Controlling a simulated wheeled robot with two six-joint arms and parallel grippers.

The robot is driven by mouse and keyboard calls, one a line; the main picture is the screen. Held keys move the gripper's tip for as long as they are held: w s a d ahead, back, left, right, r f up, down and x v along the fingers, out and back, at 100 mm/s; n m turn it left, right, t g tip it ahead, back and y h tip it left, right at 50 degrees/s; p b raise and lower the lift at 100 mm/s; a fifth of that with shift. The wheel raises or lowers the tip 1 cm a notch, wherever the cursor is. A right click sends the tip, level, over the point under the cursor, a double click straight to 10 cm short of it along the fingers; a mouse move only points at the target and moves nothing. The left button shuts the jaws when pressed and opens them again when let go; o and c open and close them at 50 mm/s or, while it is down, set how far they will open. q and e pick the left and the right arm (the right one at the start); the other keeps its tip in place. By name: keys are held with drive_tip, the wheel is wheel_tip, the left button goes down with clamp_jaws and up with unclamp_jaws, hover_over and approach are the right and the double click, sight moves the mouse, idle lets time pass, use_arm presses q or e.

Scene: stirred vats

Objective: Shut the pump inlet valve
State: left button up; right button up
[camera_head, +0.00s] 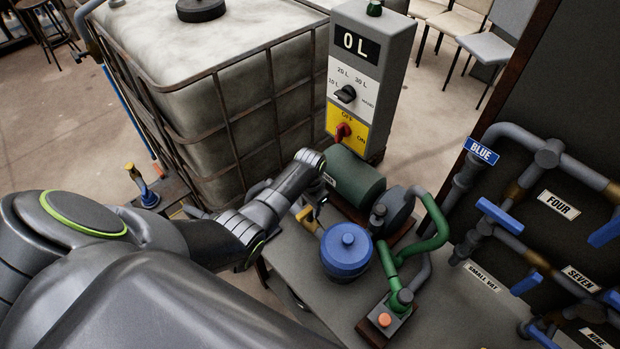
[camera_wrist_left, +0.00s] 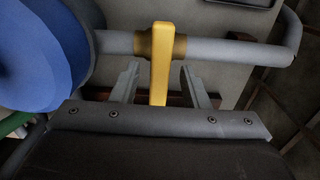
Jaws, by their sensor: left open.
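The pump inlet valve shows in the left wrist view as a yellow lever handle (camera_wrist_left: 160,65) on a brass body (camera_wrist_left: 179,46) in a grey pipe (camera_wrist_left: 223,49). The handle stands across the pipe in this view. My left gripper (camera_wrist_left: 160,78) is open, with one finger on each side of the handle and gaps on both sides. My arm partly hides the pipe there. My right gripper is not in view.
The green pump motor (camera_head: 352,178) and control box (camera_head: 371,75), reading 0 L, stand beyond my gripper. A caged white tank (camera_head: 190,85) is at left. Green pipe (camera_head: 434,225) and blue-handled valves (camera_head: 499,216) are at right. The grey bench (camera_head: 285,275) has some bare surface.

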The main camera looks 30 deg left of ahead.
sight(310, 208)
use_arm(q)
wheel_tip(310, 208, up, 13)
drive_tip(key=shift+r+b, duration=0.2)
drive_tip(key=shift+b, duration=0.25)
drive_tip(key=shift+s, duration=0.1)
idle(0.4)
